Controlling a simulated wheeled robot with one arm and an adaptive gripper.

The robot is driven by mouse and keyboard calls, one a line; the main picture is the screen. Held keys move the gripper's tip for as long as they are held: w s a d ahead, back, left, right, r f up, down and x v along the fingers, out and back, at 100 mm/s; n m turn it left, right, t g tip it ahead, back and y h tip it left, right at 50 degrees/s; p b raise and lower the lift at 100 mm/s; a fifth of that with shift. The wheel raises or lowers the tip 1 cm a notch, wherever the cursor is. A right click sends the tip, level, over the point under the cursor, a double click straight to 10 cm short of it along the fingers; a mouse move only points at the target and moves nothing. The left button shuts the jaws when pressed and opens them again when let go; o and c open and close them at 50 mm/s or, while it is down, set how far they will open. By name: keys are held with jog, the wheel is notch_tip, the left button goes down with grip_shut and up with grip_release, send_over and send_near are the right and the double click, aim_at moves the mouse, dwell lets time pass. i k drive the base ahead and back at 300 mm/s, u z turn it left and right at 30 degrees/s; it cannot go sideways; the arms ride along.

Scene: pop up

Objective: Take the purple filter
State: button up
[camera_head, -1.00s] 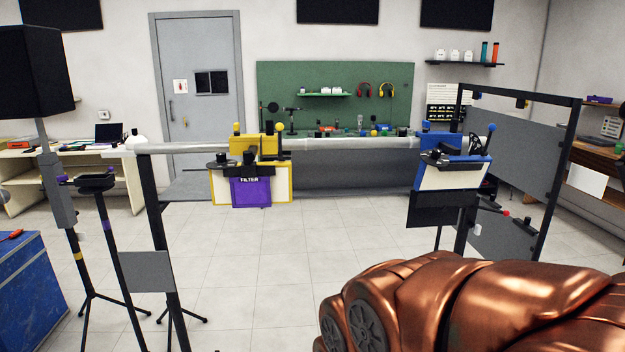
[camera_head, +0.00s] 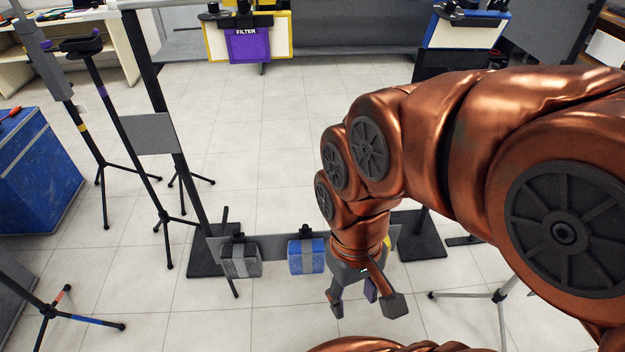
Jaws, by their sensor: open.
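A purple panel marked FILTER (camera_head: 249,46) hangs at the front of a white board with a yellow frame (camera_head: 281,43), at the top of the view. My gripper (camera_head: 366,303) is low in the middle right, pointing down, with its fingers spread. It is well apart from the purple panel. A small purple patch (camera_head: 371,289) shows between the fingers; I cannot tell whether it is a separate object or part of the gripper. My arm and gripper hide part of the low rail behind them.
A low grey rail (camera_head: 271,247) carries a grey-black block (camera_head: 240,261) and a blue block (camera_head: 307,256). A blue-framed board (camera_head: 465,28) is at the upper right. Tripod stands (camera_head: 165,212) and a blue box (camera_head: 38,165) are at the left. The middle floor is clear.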

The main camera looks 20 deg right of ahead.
aim_at(246, 44)
jog(key=z, duration=1.45)
jog(key=i, duration=1)
jog(key=u, duration=0.25)
